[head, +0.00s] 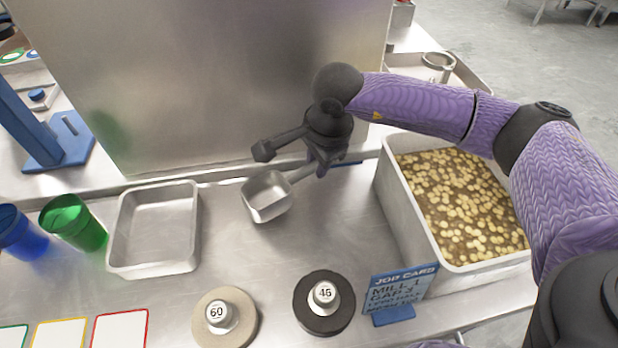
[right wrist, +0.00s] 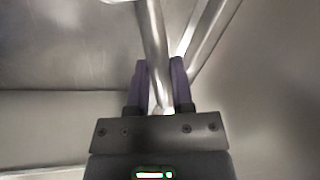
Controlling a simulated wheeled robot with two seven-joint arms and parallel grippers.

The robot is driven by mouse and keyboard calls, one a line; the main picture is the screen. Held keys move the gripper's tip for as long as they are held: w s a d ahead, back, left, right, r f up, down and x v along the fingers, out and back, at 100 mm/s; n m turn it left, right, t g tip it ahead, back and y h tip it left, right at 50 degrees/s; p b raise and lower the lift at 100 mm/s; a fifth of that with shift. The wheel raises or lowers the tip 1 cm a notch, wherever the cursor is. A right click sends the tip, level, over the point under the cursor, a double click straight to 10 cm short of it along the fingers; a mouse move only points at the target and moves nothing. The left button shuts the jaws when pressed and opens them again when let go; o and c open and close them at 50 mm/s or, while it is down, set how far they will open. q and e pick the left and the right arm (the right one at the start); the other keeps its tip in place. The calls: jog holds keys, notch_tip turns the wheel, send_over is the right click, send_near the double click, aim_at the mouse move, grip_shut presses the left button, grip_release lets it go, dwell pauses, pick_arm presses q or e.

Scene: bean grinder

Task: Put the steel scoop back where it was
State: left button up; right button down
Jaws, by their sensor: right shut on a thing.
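The steel scoop (head: 268,196) has a square bowl and hangs tilted over the steel bench, left of the bean bin. My right gripper (head: 318,166) is shut on its handle. In the right wrist view, the scoop's handle (right wrist: 154,50) passes between the two fingers of the right gripper (right wrist: 160,85). The scoop's bowl looks empty in the head view. I cannot tell whether the bowl touches the bench. My left gripper is not in view.
A steel bin of beans (head: 385,200) stands right, an empty steel tray (head: 190,225) left. Green (head: 72,220) and blue cups (head: 18,235) stand far left. A tall steel panel (head: 220,80) rises behind.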

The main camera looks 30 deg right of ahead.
jog(key=x, duration=0.1)
jog(key=b+x, duration=0.1)
jog(key=x, duration=0.1)
jog(key=shift+s+f, duration=0.25)
jog(key=shift+s, duration=0.1)
jog(key=shift+r, duration=0.15)
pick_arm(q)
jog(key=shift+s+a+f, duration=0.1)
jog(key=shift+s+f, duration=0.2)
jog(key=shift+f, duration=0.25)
pick_arm(e)
jog(key=c, duration=0.9)
grip_release()
jog(key=o, duration=0.4)
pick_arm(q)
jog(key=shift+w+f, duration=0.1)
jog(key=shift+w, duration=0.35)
